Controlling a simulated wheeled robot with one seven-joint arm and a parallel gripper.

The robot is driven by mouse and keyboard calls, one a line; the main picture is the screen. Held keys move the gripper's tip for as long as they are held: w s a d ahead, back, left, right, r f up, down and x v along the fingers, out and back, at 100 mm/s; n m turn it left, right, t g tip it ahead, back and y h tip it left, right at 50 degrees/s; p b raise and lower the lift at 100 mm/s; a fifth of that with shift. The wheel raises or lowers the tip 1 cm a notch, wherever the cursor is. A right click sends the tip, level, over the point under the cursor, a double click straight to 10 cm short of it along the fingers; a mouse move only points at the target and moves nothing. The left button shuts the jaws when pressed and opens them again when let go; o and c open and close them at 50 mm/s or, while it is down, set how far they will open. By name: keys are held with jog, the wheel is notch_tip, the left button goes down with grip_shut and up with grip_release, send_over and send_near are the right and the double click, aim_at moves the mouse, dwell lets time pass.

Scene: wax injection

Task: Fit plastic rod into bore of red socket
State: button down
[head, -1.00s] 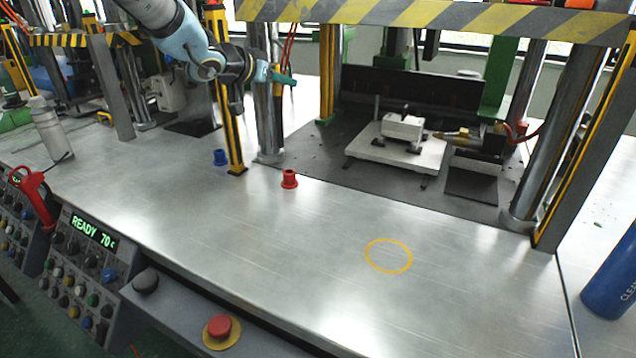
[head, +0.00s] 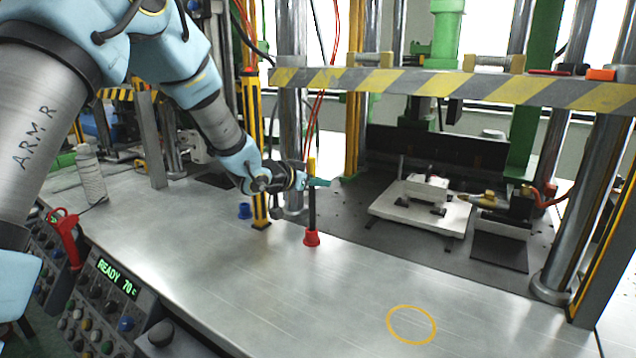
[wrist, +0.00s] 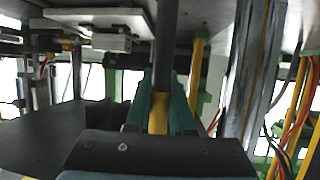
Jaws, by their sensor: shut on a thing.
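The plastic rod (head: 312,207) is black with a yellow upper end and stands about upright in the head view. My gripper (head: 316,182), with teal fingers, is shut on the rod near its yellow part. The rod also shows in the wrist view (wrist: 166,45), dark, with its yellow part between the teal fingers (wrist: 162,108). The red socket (head: 311,238) stands upright on the metal table, below my gripper. The rod's lower end meets the top of the socket in the head view. I cannot tell how deep it sits in the bore, which is hidden.
A blue socket (head: 244,211) stands to the left, near a yellow-black post (head: 256,150). A striped beam (head: 440,86) crosses above the press area. A white plate (head: 420,218) with a fixture lies to the right. The table around the yellow ring (head: 411,324) is clear.

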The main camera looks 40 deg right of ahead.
jog(key=c, duration=1.1)
grip_release()
jog(key=shift+a+f, duration=0.1)
jog(key=shift+f, duration=0.55)
jog(key=o, duration=0.3)
jog(key=shift+r, duration=0.35)
jog(key=b+v, duration=0.2)
jog(key=v, duration=1)
jog(key=shift+b, duration=0.3)
